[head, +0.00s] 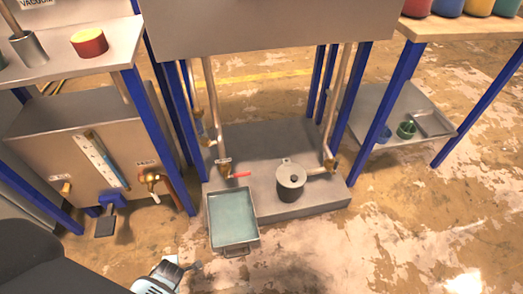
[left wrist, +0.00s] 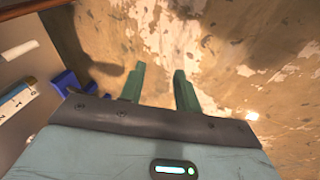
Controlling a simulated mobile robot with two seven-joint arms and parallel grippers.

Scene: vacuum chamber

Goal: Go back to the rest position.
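My left gripper (left wrist: 158,72) shows in the left wrist view with its two green fingers apart and nothing between them. Bare, worn floor lies beyond the fingertips. In the head view, part of my left arm's pale and grey end (head: 165,276) shows at the bottom edge, in front of the tray of greenish liquid and apart from it. The finger gap cannot be made out there. My right gripper is in neither view.
A tray of greenish liquid (head: 233,217) sits at the front of a grey plinth (head: 265,145) with a metal pot (head: 290,182). A grey tank (head: 70,150) stands left, also close in the left wrist view (left wrist: 22,75). Blue-legged tables flank both sides. Floor (head: 400,230) at right is clear.

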